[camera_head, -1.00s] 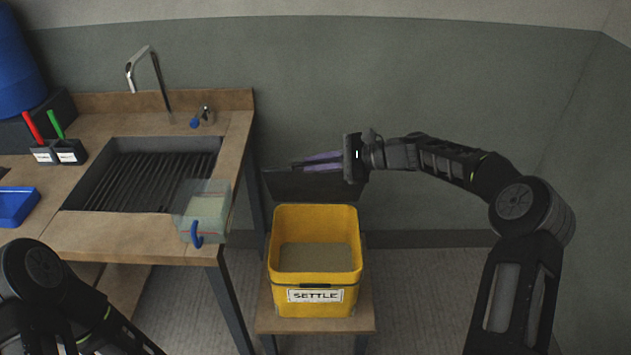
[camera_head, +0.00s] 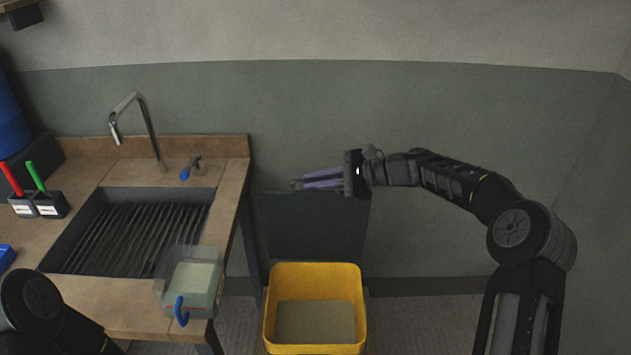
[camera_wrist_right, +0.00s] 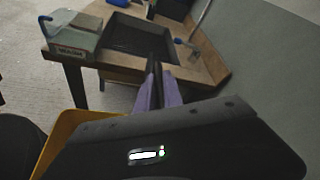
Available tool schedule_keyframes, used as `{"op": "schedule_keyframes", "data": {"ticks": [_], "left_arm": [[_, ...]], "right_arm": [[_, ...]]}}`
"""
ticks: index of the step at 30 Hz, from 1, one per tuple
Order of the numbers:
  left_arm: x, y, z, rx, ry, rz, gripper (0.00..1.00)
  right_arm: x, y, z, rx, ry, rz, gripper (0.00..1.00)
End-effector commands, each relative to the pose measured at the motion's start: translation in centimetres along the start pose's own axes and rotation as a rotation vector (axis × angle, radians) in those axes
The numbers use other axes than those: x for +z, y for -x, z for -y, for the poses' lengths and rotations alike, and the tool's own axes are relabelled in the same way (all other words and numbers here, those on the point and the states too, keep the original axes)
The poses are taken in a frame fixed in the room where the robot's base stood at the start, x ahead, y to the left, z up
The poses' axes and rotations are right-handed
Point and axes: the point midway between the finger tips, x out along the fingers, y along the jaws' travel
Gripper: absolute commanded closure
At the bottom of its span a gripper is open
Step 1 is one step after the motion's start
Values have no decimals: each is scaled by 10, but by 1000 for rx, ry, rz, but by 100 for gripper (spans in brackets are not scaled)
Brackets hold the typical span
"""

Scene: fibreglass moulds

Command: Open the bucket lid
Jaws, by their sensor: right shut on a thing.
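The yellow bucket (camera_head: 315,283) stands low in the head view, its mouth open, with a grey-beige surface inside. Its dark grey lid (camera_head: 315,228) stands nearly upright behind the bucket's back rim. My right gripper (camera_head: 298,185) comes in from the right and lies along the lid's top edge, its purple fingers shut on the lid. In the right wrist view the purple fingers (camera_wrist_right: 158,92) extend past the dark gripper body, and a yellow bucket edge (camera_wrist_right: 75,125) shows at lower left. The exact contact is hard to see. My left arm shows at lower left; its gripper is out of view.
A wooden sink bench (camera_head: 240,170) with a tap (camera_head: 150,130) stands left of the bucket. A clear container with a blue handle (camera_head: 180,312) sits at its front right corner. The grey wall is close behind the lid.

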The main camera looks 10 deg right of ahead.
Motion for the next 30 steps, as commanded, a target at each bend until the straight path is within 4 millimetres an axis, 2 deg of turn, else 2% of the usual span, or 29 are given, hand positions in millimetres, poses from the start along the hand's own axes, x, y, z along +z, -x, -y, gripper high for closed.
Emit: {"op": "schedule_keyframes", "data": {"ticks": [2, 3, 11, 22, 26, 30], "left_arm": [[0, 0, 0, 0, 0, 0, 67], [0, 0, 0, 0, 0, 0, 67], [0, 0, 0, 0, 0, 0, 67], [0, -2, 1, 1, 0, -1, 67], [-1, -7, 2, 2, -1, -2, 67], [-2, -12, 4, 4, -3, -4, 67]], "right_arm": [[-2, -1, -2, 5, 1, -3, 100], [-2, -1, -2, 5, 1, -3, 88], [-1, 0, -1, 2, 0, -2, 67], [-2, 6, 0, -1, 0, -2, 67], [-2, 20, -1, -1, 1, -3, 67], [-3, 44, -1, -2, 1, -4, 67]]}}
